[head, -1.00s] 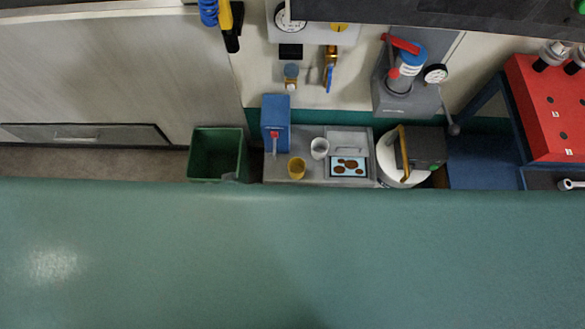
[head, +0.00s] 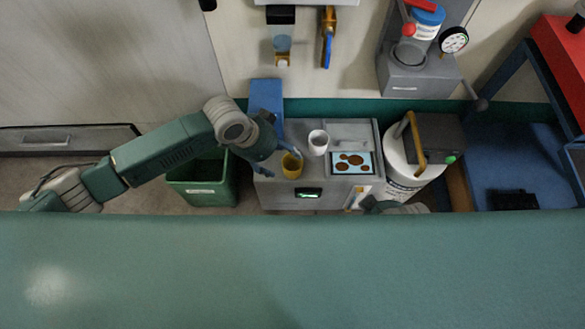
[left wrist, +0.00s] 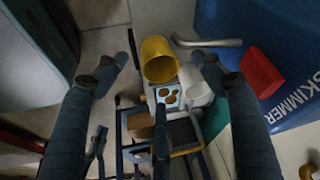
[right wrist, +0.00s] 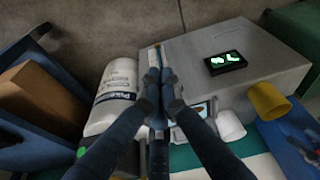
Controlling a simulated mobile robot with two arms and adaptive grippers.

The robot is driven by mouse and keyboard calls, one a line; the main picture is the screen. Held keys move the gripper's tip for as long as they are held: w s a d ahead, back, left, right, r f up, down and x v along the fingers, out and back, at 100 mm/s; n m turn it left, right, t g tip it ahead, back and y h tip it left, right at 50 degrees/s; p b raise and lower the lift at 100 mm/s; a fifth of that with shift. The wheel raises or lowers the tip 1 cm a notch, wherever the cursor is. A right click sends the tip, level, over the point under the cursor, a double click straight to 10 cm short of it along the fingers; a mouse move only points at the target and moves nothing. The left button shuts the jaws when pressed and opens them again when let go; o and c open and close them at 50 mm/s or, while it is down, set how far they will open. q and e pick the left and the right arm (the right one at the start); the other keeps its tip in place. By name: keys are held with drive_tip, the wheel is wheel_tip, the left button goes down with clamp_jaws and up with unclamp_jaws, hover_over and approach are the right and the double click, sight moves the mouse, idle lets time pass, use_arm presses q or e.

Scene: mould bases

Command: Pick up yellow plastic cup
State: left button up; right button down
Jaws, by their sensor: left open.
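The yellow plastic cup (head: 292,166) stands upright on the grey cabinet (head: 270,186), left of a white cup (head: 318,142). My left gripper (head: 279,161) is open close beside the yellow cup, on its left side. In the left wrist view the yellow cup (left wrist: 158,60) shows between and beyond the spread fingers of my left gripper (left wrist: 160,68); I cannot tell whether they touch it. The yellow cup also shows in the right wrist view (right wrist: 269,101). My right gripper (right wrist: 161,88) has its fingertips together, seemingly empty, near the cabinet's front right.
A blue box (head: 266,95) stands behind the yellow cup. A green bin (head: 205,188) is left of the cabinet. A picture panel (head: 352,162) lies right of the cups.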

sight(284, 160)
use_arm(q)
drive_tip(key=b+x, duration=0.1)
drive_tip(key=x, duration=0.3)
drive_tip(key=d+f, duration=0.1)
drive_tip(key=f+b, duration=0.1)
drive_tip(key=shift+w+d+f, duration=0.1)
drive_tip(key=shift+d+f, duration=0.15)
drive_tip(key=shift+d, duration=0.1)
drive_tip(key=shift+w+d+f+b, duration=0.1)
drive_tip(key=shift+d+f+b, duration=0.1)
drive_tip(key=shift+f+b, duration=0.35)
drive_tip(key=shift+w+d+f, duration=0.1)
drive_tip(key=shift+d+f, duration=0.05)
drive_tip(key=shift+f, duration=0.25)
drive_tip(key=c, duration=0.9)
use_arm(e)
drive_tip(key=v, duration=0.7)
drive_tip(key=shift+w+r+t, duration=0.2)
drive_tip(key=shift+r+t, duration=0.1)
